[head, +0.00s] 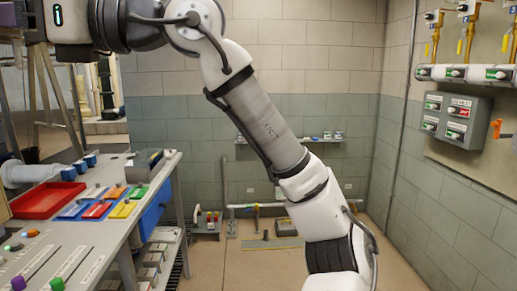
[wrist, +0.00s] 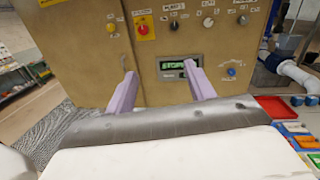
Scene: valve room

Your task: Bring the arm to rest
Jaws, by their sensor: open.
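My arm (head: 265,125) rises from the lower right of the head view and bends over to the upper left, where its wrist end leaves the picture. The fingers are not visible there. In the wrist view my gripper (wrist: 160,69) shows two purple fingers set wide apart with nothing between them. They point at a tan control cabinet (wrist: 90,60) with a small green-lit display (wrist: 181,67), a red button (wrist: 143,30) on yellow and several knobs. I cannot tell whether the fingertips touch the cabinet; nothing is held.
A workbench (head: 105,240) at the left carries a red tray (head: 48,200), coloured blocks and levers; the red tray also shows in the wrist view (wrist: 275,106). A grey switch box (head: 452,118) and pipes are on the right wall. Floor (head: 260,262) behind my arm looks mostly open.

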